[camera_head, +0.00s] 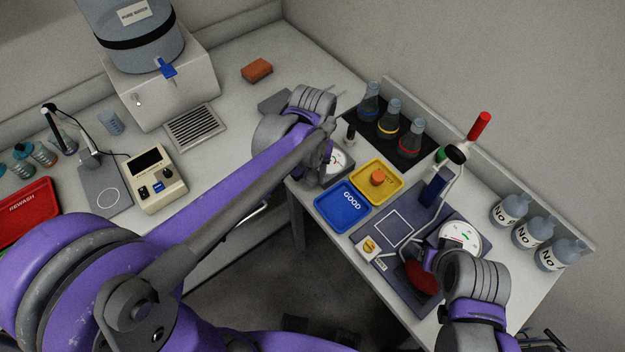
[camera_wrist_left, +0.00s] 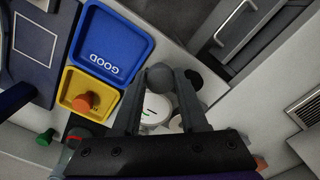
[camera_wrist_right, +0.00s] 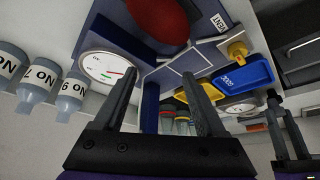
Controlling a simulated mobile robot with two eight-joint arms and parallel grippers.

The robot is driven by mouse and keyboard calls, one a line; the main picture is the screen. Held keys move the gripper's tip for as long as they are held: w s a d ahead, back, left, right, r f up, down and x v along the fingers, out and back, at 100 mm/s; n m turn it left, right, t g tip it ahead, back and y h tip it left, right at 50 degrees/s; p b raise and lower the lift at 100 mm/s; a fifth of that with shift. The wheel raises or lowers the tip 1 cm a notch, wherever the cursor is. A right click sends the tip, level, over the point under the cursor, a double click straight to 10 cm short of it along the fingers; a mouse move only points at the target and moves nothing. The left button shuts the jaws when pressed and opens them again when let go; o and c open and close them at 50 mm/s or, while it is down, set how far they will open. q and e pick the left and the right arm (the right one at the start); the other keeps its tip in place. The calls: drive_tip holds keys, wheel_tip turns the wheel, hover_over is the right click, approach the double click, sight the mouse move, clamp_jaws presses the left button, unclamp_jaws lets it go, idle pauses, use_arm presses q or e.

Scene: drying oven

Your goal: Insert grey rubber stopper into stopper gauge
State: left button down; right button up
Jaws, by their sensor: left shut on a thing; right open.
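My left gripper (camera_wrist_left: 160,80) is shut on the grey rubber stopper (camera_wrist_left: 161,73), seen between its fingertips in the left wrist view. In the head view, my left gripper (camera_head: 328,132) is above the left dial gauge, and the stopper cannot be made out there. That gauge (camera_head: 338,164), which looks like the stopper gauge, has a white dial and stands beside the trays. I cannot tell whether stopper and gauge touch. My right gripper (camera_wrist_right: 158,92) is open and empty near the red bulb (camera_head: 421,278).
A yellow tray (camera_head: 394,194) holds an orange stopper (camera_head: 377,177). A blue GOOD tray (camera_head: 336,217) lies in front. Flasks (camera_head: 389,122) stand behind, and labelled bottles (camera_head: 528,233) at right. A second dial (camera_head: 461,236) is near my right gripper.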

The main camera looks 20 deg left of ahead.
sight(313, 177)
use_arm(q)
wheel_tip(313, 177, up, 5)
drive_tip(key=shift+f, duration=0.1)
drive_tip(key=shift+r+p, duration=0.9)
drive_tip(key=shift+r, duration=0.85)
use_arm(e)
drive_tip(key=r, duration=0.1)
drive_tip(key=w+r, duration=0.1)
drive_tip(key=shift+w+r, duration=0.25)
drive_tip(key=shift+r, duration=0.15)
